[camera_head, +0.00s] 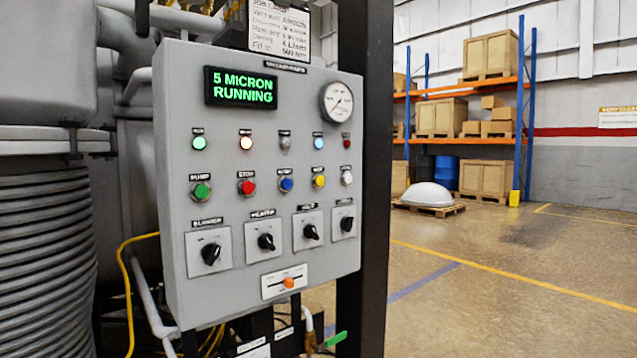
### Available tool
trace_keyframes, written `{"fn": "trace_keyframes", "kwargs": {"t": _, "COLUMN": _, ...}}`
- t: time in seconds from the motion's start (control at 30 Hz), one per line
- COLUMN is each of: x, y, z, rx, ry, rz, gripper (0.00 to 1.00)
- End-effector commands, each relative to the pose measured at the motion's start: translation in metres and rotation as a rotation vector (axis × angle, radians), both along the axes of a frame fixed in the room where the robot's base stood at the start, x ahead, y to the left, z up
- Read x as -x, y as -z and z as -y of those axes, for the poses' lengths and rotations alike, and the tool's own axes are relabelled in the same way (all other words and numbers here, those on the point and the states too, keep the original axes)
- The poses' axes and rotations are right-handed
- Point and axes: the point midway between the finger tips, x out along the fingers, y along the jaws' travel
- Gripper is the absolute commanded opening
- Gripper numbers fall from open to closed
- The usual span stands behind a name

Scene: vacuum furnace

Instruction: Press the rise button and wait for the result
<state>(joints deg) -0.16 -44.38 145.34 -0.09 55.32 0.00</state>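A grey control panel (262,190) fills the left middle of the view. Its display (240,87) reads "5 MICRON RUNNING" in green. A row of push buttons runs across it: green (201,191), red (246,187), blue (286,184), yellow (319,181) and white (347,178). Their labels are small and blurred; I cannot tell which one is the rise button. Above them is a row of lamps, with a green lamp (199,142) and an orange-white lamp (246,143) looking lit. My gripper is not in view, and nothing touches the buttons.
Several black rotary knobs (210,254) and an orange-handled slider (288,282) sit below the buttons. A round gauge (338,103) is at upper right. A ribbed grey vessel (40,250) stands left. A dark post (375,180) borders the panel's right. Open floor and a pallet rack (520,110) lie beyond.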

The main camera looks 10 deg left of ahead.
Motion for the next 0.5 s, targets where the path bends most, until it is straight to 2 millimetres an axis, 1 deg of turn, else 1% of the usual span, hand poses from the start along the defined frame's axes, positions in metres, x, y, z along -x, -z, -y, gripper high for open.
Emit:
{"fn": "trace_keyframes", "kwargs": {"t": 0.37, "x": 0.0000, "y": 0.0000, "z": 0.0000, "rx": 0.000, "ry": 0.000, "rz": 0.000, "gripper": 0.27}}
{"fn": "trace_keyframes", "kwargs": {"t": 0.4, "x": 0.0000, "y": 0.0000, "z": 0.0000, "rx": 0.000, "ry": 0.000, "rz": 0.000, "gripper": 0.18}}
{"fn": "trace_keyframes", "kwargs": {"t": 0.47, "x": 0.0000, "y": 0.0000, "z": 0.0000, "rx": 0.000, "ry": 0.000, "rz": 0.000, "gripper": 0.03}}
{"fn": "trace_keyframes", "kwargs": {"t": 0.5, "x": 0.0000, "y": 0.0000, "z": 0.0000, "rx": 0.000, "ry": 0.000, "rz": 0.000, "gripper": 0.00}}
